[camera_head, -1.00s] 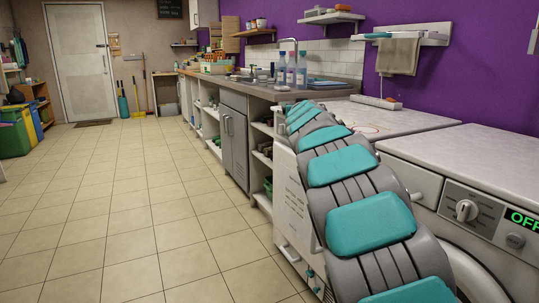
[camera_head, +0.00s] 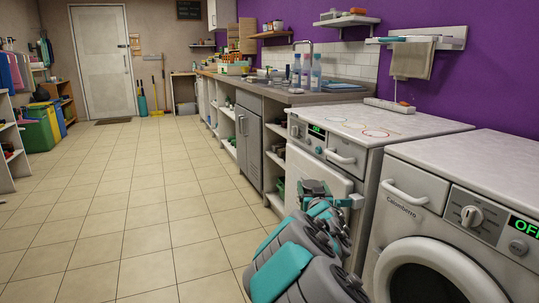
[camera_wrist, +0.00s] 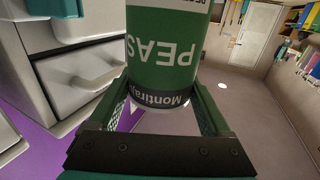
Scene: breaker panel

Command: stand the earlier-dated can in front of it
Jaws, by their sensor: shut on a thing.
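A green can (camera_wrist: 165,50) with a white band and a dark band fills the upper middle of the wrist view. Its label reads "PEAS" and "Montira…", upside down in this picture. My gripper (camera_wrist: 160,92) has a finger on each side of the can and is shut on it. No date can be read on the visible side. In the head view my folded arm stands in front of the white appliances, and the can cannot be made out there. I cannot pick out a second can with a readable date.
A washing machine (camera_head: 455,205) stands at right, beside another white appliance (camera_head: 345,160) with coloured rings on top. The counter (camera_head: 270,95) with bottles and a sink runs toward the back. Wall shelves (camera_head: 270,34) hold small containers. The tiled floor (camera_head: 130,210) at left is clear.

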